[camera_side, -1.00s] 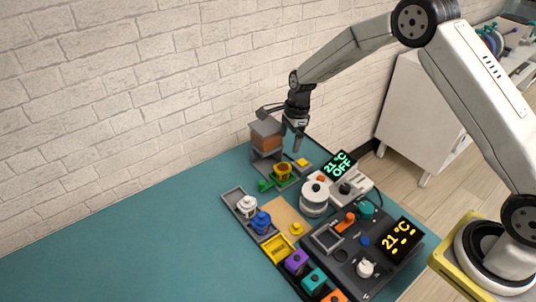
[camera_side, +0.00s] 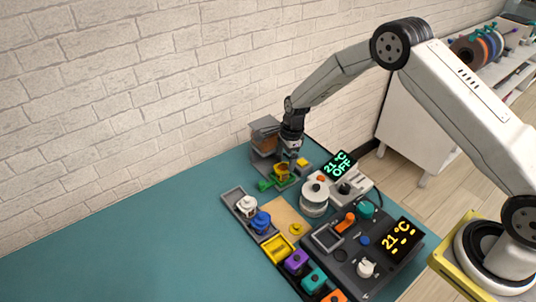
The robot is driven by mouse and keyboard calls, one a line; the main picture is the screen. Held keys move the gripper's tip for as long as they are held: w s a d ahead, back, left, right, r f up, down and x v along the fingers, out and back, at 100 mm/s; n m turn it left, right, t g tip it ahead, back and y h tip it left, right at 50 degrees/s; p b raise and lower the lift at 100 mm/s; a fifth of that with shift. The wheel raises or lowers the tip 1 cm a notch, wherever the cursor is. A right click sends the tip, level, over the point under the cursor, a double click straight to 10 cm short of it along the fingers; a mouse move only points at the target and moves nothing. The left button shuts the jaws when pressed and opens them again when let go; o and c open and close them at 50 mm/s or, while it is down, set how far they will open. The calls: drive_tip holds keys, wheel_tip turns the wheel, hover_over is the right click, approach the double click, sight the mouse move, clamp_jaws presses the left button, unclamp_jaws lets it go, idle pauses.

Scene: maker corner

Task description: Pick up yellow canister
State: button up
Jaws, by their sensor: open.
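A yellow canister (camera_side: 281,171) with a dark top stands at the back of the table, on or beside a green piece (camera_side: 266,184), in front of a grey dispenser-like unit. My gripper (camera_side: 288,164) points down right at the canister, with its fingers overlapping it in this view. The jaws are open. I cannot tell whether the fingers touch the canister or stand around it.
A grey unit (camera_side: 264,140) stands close behind my gripper. A white round pot (camera_side: 314,199) and a device with a green display (camera_side: 341,164) are to the right. A tray (camera_side: 235,195) holds white and blue canisters. The teal table (camera_side: 130,245) is clear on the left.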

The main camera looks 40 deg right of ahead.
sight(283, 166)
drive_tip(key=shift+w+a+f, duration=0.1)
drive_tip(key=shift+a+f, duration=0.1)
drive_tip(key=shift+f, duration=0.85)
drive_tip(key=shift+a+f, duration=0.15)
drive_tip(key=shift+f, duration=0.9)
drive_tip(key=shift+c, duration=0.2)
clamp_jaws()
drive_tip(key=shift+r, duration=0.1)
drive_tip(key=shift+r, duration=0.7)
drive_tip(key=s+r, duration=0.3)
drive_tip(key=s, duration=0.1)
drive_tip(key=s+r, duration=0.4)
drive_tip(key=s, duration=0.1)
drive_tip(key=s+r, duration=0.4)
drive_tip(key=s, duration=0.1)
drive_tip(key=shift+d+r, duration=0.2)
drive_tip(key=shift+d, duration=0.1)
